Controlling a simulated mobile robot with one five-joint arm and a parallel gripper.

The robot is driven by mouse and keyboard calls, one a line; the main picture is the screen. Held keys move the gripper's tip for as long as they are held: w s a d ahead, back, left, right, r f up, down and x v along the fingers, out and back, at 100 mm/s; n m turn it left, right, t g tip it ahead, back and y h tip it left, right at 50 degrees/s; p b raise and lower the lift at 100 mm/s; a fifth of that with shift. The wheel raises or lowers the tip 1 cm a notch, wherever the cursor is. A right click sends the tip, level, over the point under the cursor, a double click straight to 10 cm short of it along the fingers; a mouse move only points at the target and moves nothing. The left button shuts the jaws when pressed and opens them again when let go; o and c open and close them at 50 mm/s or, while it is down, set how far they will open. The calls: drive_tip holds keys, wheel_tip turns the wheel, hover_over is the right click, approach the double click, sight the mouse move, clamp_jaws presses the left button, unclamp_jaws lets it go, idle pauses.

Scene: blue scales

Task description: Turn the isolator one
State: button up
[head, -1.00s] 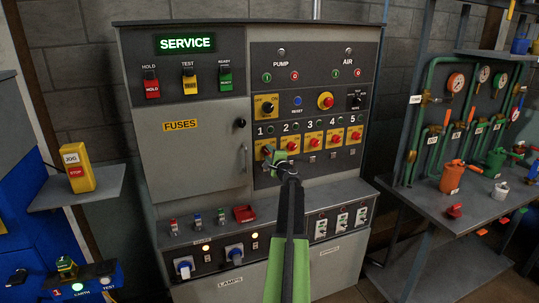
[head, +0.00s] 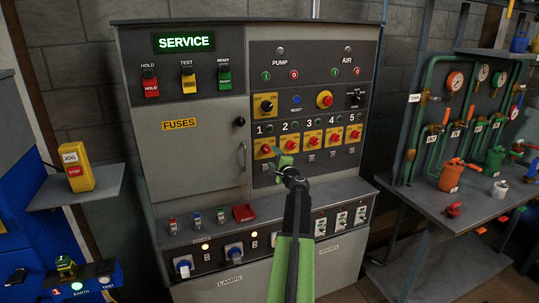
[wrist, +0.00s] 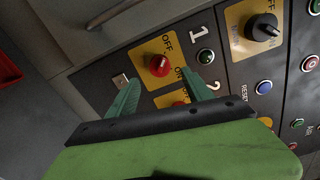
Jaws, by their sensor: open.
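Isolator one is a red knob (head: 265,149) on a yellow plate below the number 1, at the left end of a row of similar knobs. In the wrist view, isolator one (wrist: 159,65) sits between OFF and ON lettering; I cannot tell which way it points. My gripper (wrist: 158,78) is open and empty. Its two green fingertips are spread either side of the knob's line, with the knob just beyond them, and no contact shows. In the head view, my gripper (head: 275,156) is just right of and below isolator one.
Isolator two (head: 291,144) is close on the right; in the wrist view my gripper partly hides it. A black rotary switch (head: 266,105) is above. The fuse door's handle (head: 244,158) stands out just left. A ledge (head: 270,206) juts out below.

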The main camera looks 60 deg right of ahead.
drive_tip(key=v, duration=1.1)
drive_tip(key=shift+s+a, duration=0.15)
drive_tip(key=shift+s, duration=0.05)
